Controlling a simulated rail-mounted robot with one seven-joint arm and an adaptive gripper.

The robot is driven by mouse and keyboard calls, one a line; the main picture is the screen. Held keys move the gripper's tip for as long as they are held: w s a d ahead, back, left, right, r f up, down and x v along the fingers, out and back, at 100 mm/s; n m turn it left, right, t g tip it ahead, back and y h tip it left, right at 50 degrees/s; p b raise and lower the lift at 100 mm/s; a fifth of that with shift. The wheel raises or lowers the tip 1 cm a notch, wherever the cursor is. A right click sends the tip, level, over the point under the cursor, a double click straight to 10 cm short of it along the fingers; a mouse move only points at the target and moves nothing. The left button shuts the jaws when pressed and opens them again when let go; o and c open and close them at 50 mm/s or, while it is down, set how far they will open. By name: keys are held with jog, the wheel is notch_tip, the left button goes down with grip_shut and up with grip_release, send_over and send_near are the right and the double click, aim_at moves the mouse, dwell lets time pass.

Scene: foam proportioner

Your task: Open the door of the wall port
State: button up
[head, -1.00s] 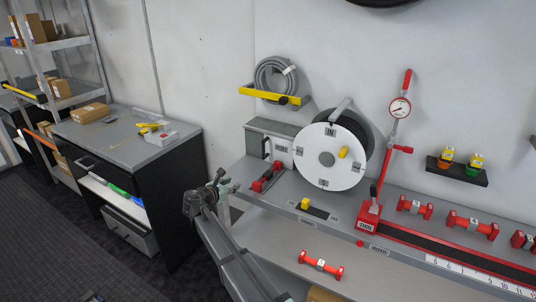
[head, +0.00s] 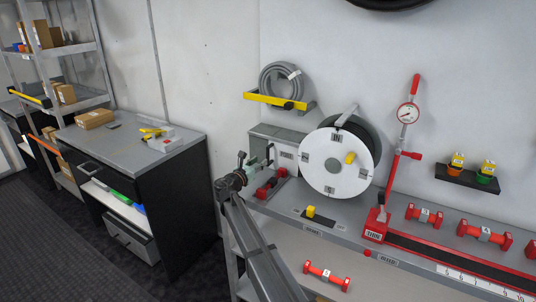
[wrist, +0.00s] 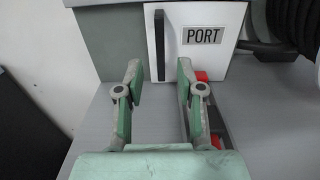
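The wall port is a grey box with a white door labelled PORT (wrist: 213,55), which looks shut in the wrist view. A black upright bar handle (wrist: 160,46) stands on the door's left side. In the head view the port's grey box (head: 282,134) sits left of the white reel, its door partly hidden by my gripper. My gripper (wrist: 159,78) is open and empty, with its green fingers spread to either side of the handle's line. The handle lies beyond the fingertips, and I see no contact.
A red fitting (head: 271,186) lies on the bench below the port. The white-faced hose reel (head: 335,175) stands close to its right. A yellow hose rack (head: 278,101) hangs above. The grey workbench (head: 130,140) is at the left, with a floor gap between.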

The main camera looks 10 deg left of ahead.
aim_at(267, 155)
jog(key=p+x, duration=0.1)
jog(key=x, duration=0.6)
jog(key=shift+w+d, duration=0.15)
jog(key=shift+w, duration=0.2)
grip_shut()
